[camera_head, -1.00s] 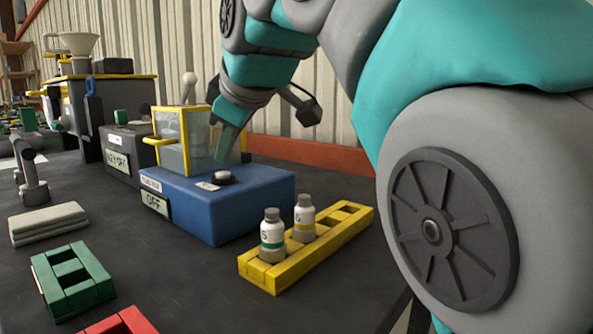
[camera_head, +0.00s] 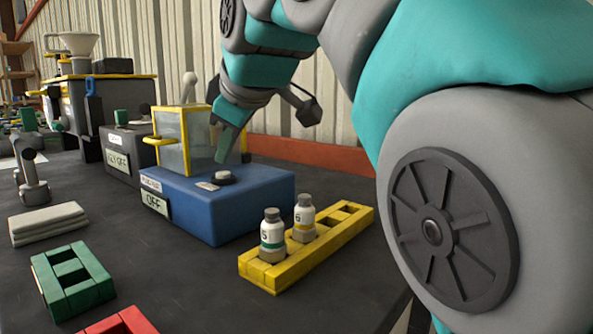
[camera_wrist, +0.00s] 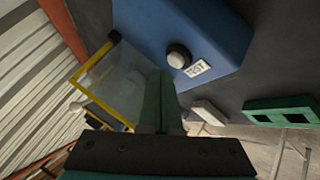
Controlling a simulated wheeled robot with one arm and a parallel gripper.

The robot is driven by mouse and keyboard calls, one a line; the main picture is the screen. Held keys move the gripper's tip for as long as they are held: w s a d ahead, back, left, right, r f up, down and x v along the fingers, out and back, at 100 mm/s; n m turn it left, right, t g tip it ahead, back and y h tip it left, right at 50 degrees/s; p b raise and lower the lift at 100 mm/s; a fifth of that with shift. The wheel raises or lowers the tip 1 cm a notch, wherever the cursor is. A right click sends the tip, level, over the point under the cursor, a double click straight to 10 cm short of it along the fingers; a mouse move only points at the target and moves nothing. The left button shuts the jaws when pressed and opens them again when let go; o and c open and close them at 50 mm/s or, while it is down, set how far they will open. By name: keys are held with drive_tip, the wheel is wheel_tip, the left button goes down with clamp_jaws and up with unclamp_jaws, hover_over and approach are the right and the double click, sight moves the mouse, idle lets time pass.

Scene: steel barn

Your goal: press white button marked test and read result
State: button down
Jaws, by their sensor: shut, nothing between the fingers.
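The blue machine (camera_head: 225,205) stands on the dark bench with a sign reading OFF (camera_head: 155,201) on its front. On its top is a round white button (camera_head: 223,177) in a dark collar; it also shows in the wrist view (camera_wrist: 177,58), beside a label reading TEST (camera_wrist: 197,68). A clear guard with a yellow frame (camera_head: 183,140) stands upright beside the button. My gripper (camera_head: 226,155) is shut and empty, pointing down just above and behind the button. In the wrist view its green fingers (camera_wrist: 160,75) end close to the button, apart from it as far as I can tell.
A yellow rack (camera_head: 305,250) with two capped bottles (camera_head: 272,232) stands at the front right. A green rack (camera_head: 70,280), a red rack (camera_head: 122,322) and folded cloths (camera_head: 46,223) lie at the left. A dark machine (camera_head: 127,155) stands behind.

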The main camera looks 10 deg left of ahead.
drive_tip(key=shift+f, duration=0.1)
drive_tip(key=shift+f+b, duration=0.3)
drive_tip(key=shift+b, duration=0.1)
drive_tip(key=shift+f+b, duration=0.35)
drive_tip(key=shift+f, duration=0.1)
idle(0.5)
drive_tip(key=shift+r, duration=0.1)
drive_tip(key=shift+r+p, duration=0.55)
drive_tip(key=shift+r, duration=0.2)
drive_tip(key=shift+r, duration=0.1)
drive_tip(key=shift+r+p, duration=1.75)
drive_tip(key=shift+r, duration=0.7)
